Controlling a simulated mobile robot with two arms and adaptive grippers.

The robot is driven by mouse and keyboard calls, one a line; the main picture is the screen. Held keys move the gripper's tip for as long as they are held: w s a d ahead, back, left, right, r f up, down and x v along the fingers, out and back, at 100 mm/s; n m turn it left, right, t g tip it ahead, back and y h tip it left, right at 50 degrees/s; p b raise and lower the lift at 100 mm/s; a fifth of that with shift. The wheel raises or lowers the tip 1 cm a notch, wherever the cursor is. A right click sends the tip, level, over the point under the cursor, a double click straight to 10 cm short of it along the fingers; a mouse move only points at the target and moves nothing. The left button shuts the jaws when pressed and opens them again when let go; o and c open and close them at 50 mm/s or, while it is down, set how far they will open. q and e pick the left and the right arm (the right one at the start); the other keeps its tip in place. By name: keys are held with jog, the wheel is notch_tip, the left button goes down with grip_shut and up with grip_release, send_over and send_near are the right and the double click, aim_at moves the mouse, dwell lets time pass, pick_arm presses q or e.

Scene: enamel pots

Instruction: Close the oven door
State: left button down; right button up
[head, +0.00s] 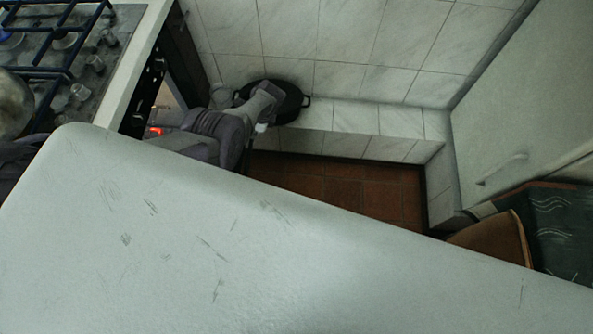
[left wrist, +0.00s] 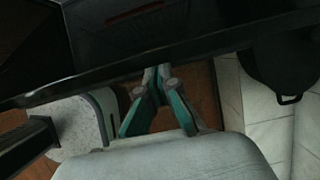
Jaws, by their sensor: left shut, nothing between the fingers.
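The stove (head: 75,60) is at the upper left of the head view, with the dark front of the oven (head: 185,55) beside its pale edge. In the left wrist view a dark flat panel, which looks like the oven door (left wrist: 200,38), crosses the top at a slant. My left gripper (left wrist: 159,76) is shut and empty, its teal fingers together at the panel's edge. I cannot tell whether they touch it. In the head view my grey arm covers part of the oven front and the fingertips are hidden. How far the door stands open is unclear. My right gripper is not in view.
A black two-handled pot (head: 287,101) stands on the white tiled ledge (head: 350,118) close to my arm. Brown floor tiles (head: 340,190) lie below. A pale cabinet or wall panel (head: 530,100) and an orange-brown seat-like thing (head: 495,240) bound the right side.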

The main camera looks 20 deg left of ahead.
pick_arm(q)
jog(key=s+a+r+p, duration=0.2)
jog(key=a+r+p, duration=0.2)
jog(key=a, duration=0.5)
jog(key=s+a+r+p, duration=0.2)
jog(key=a+r+p, duration=0.2)
jog(key=a, duration=0.5)
jog(key=shift+s+r+h, duration=0.2)
jog(key=shift+r+h, duration=0.1)
jog(key=shift+r, duration=0.65)
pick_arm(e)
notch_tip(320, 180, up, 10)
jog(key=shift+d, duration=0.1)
